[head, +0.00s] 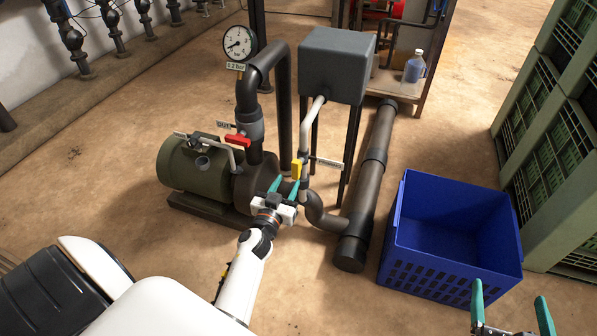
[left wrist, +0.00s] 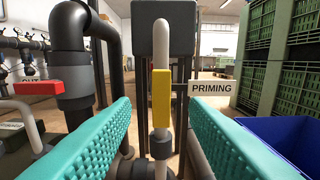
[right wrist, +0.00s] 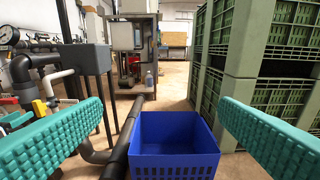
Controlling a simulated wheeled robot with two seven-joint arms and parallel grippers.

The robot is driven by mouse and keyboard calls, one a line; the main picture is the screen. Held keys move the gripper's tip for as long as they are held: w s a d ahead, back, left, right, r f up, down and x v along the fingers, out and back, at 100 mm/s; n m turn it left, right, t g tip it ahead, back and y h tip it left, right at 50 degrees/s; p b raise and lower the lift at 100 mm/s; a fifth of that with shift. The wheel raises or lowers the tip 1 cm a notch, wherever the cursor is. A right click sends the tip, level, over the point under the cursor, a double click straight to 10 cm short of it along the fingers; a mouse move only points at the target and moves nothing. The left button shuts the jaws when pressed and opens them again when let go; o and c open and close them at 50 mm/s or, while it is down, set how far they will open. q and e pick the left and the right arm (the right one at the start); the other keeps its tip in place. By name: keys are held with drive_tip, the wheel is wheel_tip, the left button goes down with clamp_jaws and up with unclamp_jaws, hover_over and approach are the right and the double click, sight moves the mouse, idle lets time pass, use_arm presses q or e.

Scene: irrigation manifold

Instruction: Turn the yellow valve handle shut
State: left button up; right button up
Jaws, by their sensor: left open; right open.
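The yellow valve handle (head: 296,169) is on the light pipe below the grey box, beside a small label. In the left wrist view the yellow handle (left wrist: 161,97) stands upright along the pipe, and the label (left wrist: 216,88) reads PRIMING. My left gripper (head: 284,187) is open just in front of the handle, its teal fingers apart; in its wrist view the handle appears between the fingers, not touched as far as I can tell. My right gripper (head: 512,308) is open and empty, low at the right, in front of the blue crate.
A red handle (head: 238,139) is on the thick dark pipe, under a gauge (head: 238,43). The green pump (head: 197,166) is at the left. A grey box (head: 337,65), a blue crate (head: 450,272) and green crates (head: 547,160) stand around the pipes.

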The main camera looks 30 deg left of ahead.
sight(294, 170)
use_arm(q)
drive_tip(key=b+x, duration=0.1)
drive_tip(key=x, duration=0.5)
drive_tip(key=shift+w, duration=0.4)
drive_tip(key=shift+w+b, duration=0.35)
drive_tip(key=shift+w, duration=0.05)
use_arm(e)
wheel_tip(294, 170, up, 7)
drive_tip(key=a+t+y, duration=0.1)
drive_tip(key=t+y, duration=0.1)
drive_tip(key=t, duration=0.3)
drive_tip(key=shift+s, duration=0.2)
drive_tip(key=shift+r, duration=0.1)
use_arm(q)
clamp_jaws()
